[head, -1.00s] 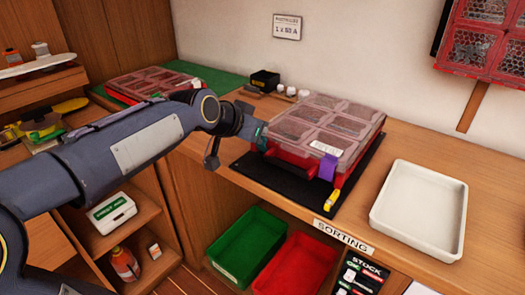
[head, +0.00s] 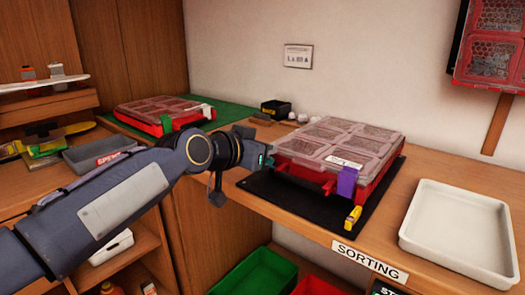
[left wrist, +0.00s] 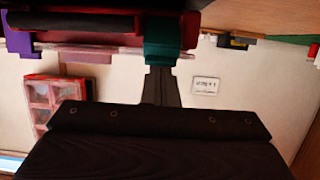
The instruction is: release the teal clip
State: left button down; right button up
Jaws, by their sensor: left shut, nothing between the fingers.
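A red case (head: 290,177) with clear compartment lids lies shut on a black mat on the bench. The teal clip (head: 269,160) is at its front left and mostly hidden behind my gripper in the head view. In the left wrist view the teal clip (left wrist: 163,42) shows large, against the case's edge. My left gripper (head: 258,153) is at the teal clip. Its shut, empty fingers (left wrist: 160,82) point at the clip, touching or nearly so. A purple clip (head: 346,182) is at the case's front right. I cannot tell whether the teal clip is fastened.
A yellow tag (head: 353,216) hangs below the purple clip. A white tray (head: 409,240) stands right of the case. Another red case (head: 150,125) is at the back left on a green mat. A small black box (head: 275,110) stands behind. A green bin (head: 240,275) is below the bench.

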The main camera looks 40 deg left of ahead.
pick_arm(q)
jog(key=shift+w+f, duration=0.1)
jog(key=shift+w, duration=0.1)
jog(key=shift+w+r+p, duration=0.15)
jog(key=shift+r+p, duration=0.2)
jog(key=shift+r, duration=0.05)
jog(key=r+p, duration=0.1)
jog(key=w+r+p, duration=0.1)
jog(key=r, duration=0.1)
jog(key=shift+r, duration=0.1)
jog(key=p+v, duration=0.1)
jog(key=v, duration=0.7)
jog(key=shift+s, duration=0.5)
jog(key=shift+d+f, duration=0.1)
jog(key=shift+f, duration=0.1)
